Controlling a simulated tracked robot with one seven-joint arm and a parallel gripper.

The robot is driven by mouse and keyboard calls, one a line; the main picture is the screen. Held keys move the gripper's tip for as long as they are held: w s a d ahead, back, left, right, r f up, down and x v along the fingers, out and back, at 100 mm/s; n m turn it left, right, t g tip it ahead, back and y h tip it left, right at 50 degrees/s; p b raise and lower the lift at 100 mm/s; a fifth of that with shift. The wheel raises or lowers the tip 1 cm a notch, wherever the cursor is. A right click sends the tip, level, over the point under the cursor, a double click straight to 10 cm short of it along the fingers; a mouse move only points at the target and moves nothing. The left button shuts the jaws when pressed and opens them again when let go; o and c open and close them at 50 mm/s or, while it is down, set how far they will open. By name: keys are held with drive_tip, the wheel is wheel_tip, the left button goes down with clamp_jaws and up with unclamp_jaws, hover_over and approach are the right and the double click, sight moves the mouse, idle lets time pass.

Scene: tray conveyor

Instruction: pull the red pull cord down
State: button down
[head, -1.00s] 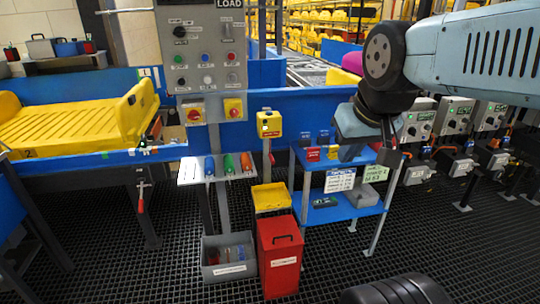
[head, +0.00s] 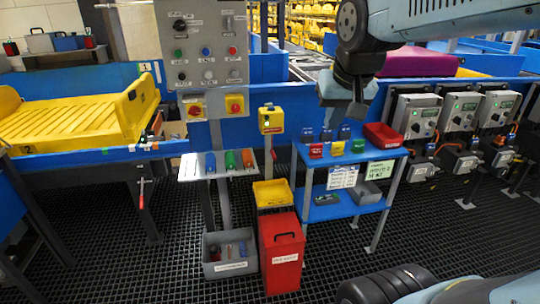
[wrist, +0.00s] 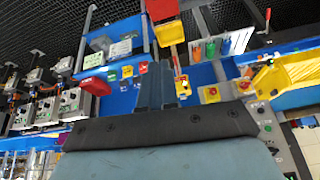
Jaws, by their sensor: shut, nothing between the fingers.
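A red pull handle (head: 274,155) hangs on a short cord under a yellow switch box (head: 271,120), right of the control panel's post. In the wrist view, which is upside down, the yellow box (wrist: 183,87) shows just right of my fingers. My gripper (head: 356,116) is shut and empty, pointing down above the blue side table. It is to the right of the cord in the head view and apart from it. My shut fingers also show in the wrist view (wrist: 156,84). The distance in depth between gripper and cord is hard to tell.
A grey control panel (head: 204,55) stands left of the cord. Below the cord are a yellow bin (head: 271,193) and a red bin (head: 282,257). The blue table (head: 345,211) holds small bins. Another red handle (head: 141,195) hangs under the conveyor at left.

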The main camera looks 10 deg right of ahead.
drive_tip(key=w+f+m+g+h, duration=0.1)
drive_tip(key=w+f+m, duration=0.25)
drive_tip(key=w, duration=1.35)
drive_tip(key=w+f+m+h, duration=0.15)
drive_tip(key=w+f, duration=0.25)
drive_tip(key=w, duration=1.3)
drive_tip(key=w+a+f+m, duration=0.1)
drive_tip(key=w+f+m, duration=0.1)
drive_tip(key=w+f, duration=0.8)
drive_tip(key=w+a+f+m+h, duration=0.1)
drive_tip(key=w+a+f, duration=0.1)
drive_tip(key=w+f, duration=0.8)
wheel_tip(320, 180, down, 7)
drive_tip(key=shift+w+f+m+g, duration=0.2)
drive_tip(key=shift+w+m+g, duration=0.2)
